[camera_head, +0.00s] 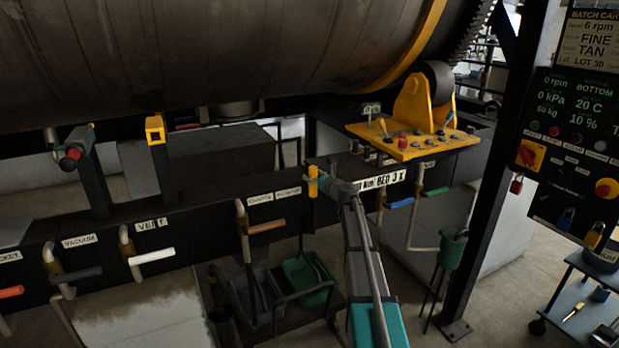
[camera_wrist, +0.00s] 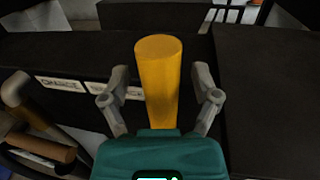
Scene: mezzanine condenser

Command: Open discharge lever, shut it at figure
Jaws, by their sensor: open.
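A yellow upright handle (camera_head: 312,181) stands on the dark beam, left of a partly hidden label. I cannot read a discharge label on it. In the wrist view the yellow handle (camera_wrist: 158,85) rises between the two fingers of my gripper (camera_wrist: 161,92). The fingers are apart, with a gap visible on both sides of it. In the head view my gripper (camera_head: 328,184) is at the handle, and my arm hides part of the beam. The control panel (camera_head: 572,150) at the right shows 0 rpm, 0 kPa, 60 kg, BOTTOM, 20 C and 10 %.
Labelled levers line the beam: a white vent lever (camera_head: 152,256), a grey vacuum lever (camera_head: 78,273), a brown lever (camera_head: 266,226) and a blue lever (camera_head: 401,203). The large drum (camera_head: 200,60) hangs above. A dark post (camera_head: 490,190) stands right. Green bins (camera_head: 308,280) sit below.

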